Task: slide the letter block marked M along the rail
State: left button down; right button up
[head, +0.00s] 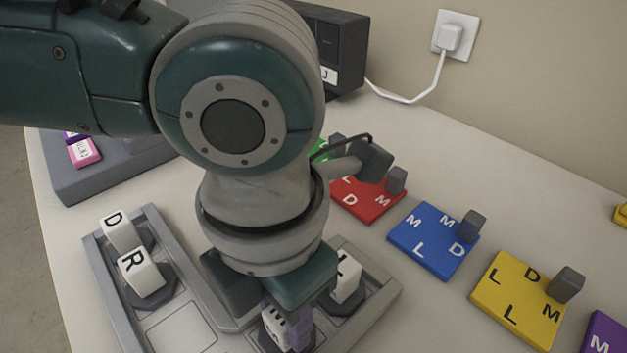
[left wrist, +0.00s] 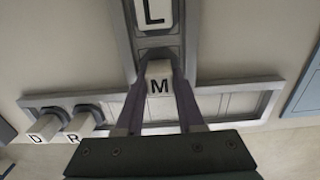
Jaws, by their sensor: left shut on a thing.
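The white letter block marked M (left wrist: 160,84) sits between the fingers of my left gripper (left wrist: 161,92), which is shut on it. In the head view the left gripper (head: 288,322) points down over the rail, and the block (head: 273,328) is partly hidden by it. The grey rail (left wrist: 240,88) is T-shaped, and M is where the branch meets the long track. The L block (left wrist: 152,12) stands farther up the branch. The D block (head: 118,230) and R block (head: 141,272) stand side by side at one end of the long track. My right gripper is out of view.
Red (head: 367,198), blue (head: 433,240) and yellow (head: 519,299) lettered tiles with grey pegs lie to the right of the rail. A dark box (head: 345,45) and a wall plug (head: 449,38) are behind. A grey tray (head: 110,178) with small coloured tags lies at left.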

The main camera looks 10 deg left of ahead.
pick_arm(q)
jog(key=shift+c, duration=2.2)
grip_release()
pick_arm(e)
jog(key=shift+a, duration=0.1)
pick_arm(q)
notch_tip(320, 180, up, 10)
jog(key=shift+f+p, duration=0.1)
jog(key=shift+p, duration=0.8)
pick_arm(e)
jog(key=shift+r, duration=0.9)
